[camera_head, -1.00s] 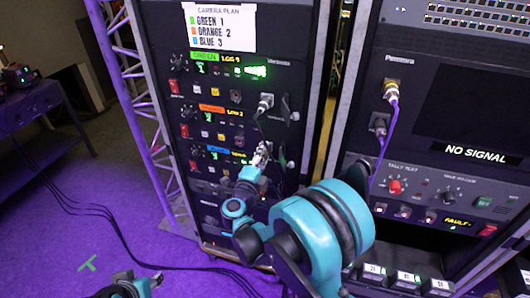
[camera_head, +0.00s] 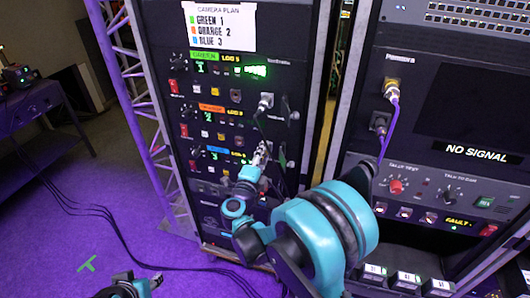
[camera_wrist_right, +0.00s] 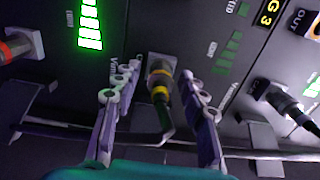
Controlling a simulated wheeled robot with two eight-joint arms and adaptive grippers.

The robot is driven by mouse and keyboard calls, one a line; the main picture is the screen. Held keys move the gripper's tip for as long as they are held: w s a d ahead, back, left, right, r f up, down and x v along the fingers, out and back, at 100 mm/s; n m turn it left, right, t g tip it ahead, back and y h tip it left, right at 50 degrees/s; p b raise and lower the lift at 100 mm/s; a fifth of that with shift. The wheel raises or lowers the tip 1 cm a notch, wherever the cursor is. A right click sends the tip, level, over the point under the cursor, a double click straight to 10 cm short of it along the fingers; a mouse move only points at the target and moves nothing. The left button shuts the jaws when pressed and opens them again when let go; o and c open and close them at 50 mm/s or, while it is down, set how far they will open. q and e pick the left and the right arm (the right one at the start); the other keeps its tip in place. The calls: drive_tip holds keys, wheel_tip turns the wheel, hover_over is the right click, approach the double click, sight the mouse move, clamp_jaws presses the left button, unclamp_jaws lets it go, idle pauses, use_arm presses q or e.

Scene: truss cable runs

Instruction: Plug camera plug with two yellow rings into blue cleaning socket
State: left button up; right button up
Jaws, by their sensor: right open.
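The gripper hides this spot in the head view. I cannot tell which socket is the blue cleaning socket. My left gripper (camera_head: 135,286) is low at the bottom edge; its fingers are unclear.
A plug (camera_head: 266,101) sits in the green unit above. In the wrist view, a red-ringed plug (camera_wrist_right: 14,48) is at left and a grey plug (camera_wrist_right: 278,98) at right. Cables cross the panel. The right rack holds a yellow-ringed plug (camera_head: 391,88) with a purple cable.

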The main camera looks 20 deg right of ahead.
clamp_jaws()
drive_tip(key=v, duration=0.4)
drive_tip(key=shift+s+a, duration=0.2)
drive_tip(key=shift+s, duration=0.1)
idle(0.6)
